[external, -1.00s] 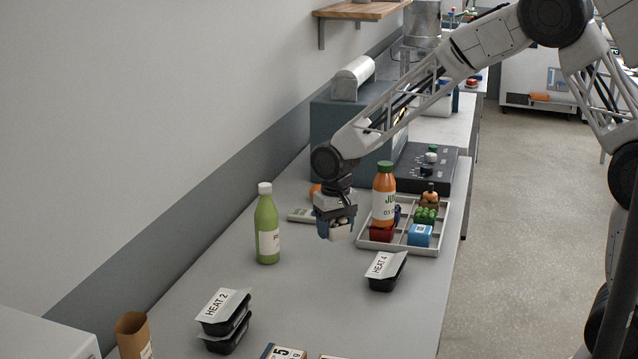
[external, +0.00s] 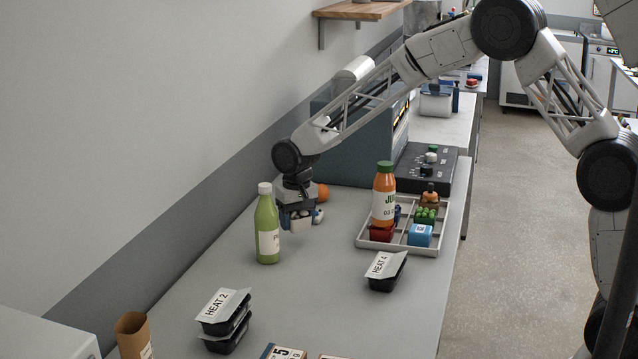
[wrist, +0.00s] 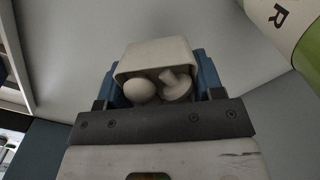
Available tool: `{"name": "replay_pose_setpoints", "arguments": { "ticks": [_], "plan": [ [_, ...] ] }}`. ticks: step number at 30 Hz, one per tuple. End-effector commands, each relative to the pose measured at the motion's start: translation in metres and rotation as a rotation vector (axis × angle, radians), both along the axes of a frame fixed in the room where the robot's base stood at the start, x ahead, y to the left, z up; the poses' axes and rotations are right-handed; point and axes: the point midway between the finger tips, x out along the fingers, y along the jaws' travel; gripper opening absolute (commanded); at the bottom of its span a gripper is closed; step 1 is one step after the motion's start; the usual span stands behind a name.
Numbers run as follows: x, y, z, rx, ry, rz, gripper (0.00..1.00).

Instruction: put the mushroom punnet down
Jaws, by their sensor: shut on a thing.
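The mushroom punnet (wrist: 158,55) is a pale open box with white mushrooms inside, seen in the wrist view. My gripper (wrist: 158,88) is shut on it, with a blue finger at each side. In the external view my gripper (external: 299,222) is beside the green bottle, to its right, and the punnet (external: 301,219) shows only partly below the wrist. I cannot tell whether the punnet touches the worktop (external: 325,275).
The green bottle (external: 267,228) stands close on the left of my gripper. An orange (external: 321,192) lies behind. A divided tray (external: 440,248) with a juice bottle (external: 384,190) is at right. Black containers (external: 386,272) (external: 224,318) stand nearer the front. The middle worktop is clear.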

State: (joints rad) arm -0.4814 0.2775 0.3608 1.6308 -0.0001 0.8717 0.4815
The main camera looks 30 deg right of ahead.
Motion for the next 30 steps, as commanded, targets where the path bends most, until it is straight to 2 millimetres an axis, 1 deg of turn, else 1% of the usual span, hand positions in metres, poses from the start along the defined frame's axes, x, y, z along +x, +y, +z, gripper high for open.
{"name": "replay_pose_setpoints", "arguments": {
  "ticks": [3,6,12,24,26,30],
  "plan": [
    [0.015,0.008,-0.002,0.0,0.0,0.0,0.38],
    [0.025,0.013,-0.004,-0.001,0.002,0.0,0.38],
    [0.037,0.019,-0.005,0.0,0.001,0.0,0.38],
    [0.039,0.02,-0.005,0.0,0.001,0.0,0.38],
    [0.039,0.02,-0.007,-0.001,0.001,0.0,0.38],
    [0.039,0.02,-0.018,-0.001,0.002,0.0,0.38]
  ]
}}
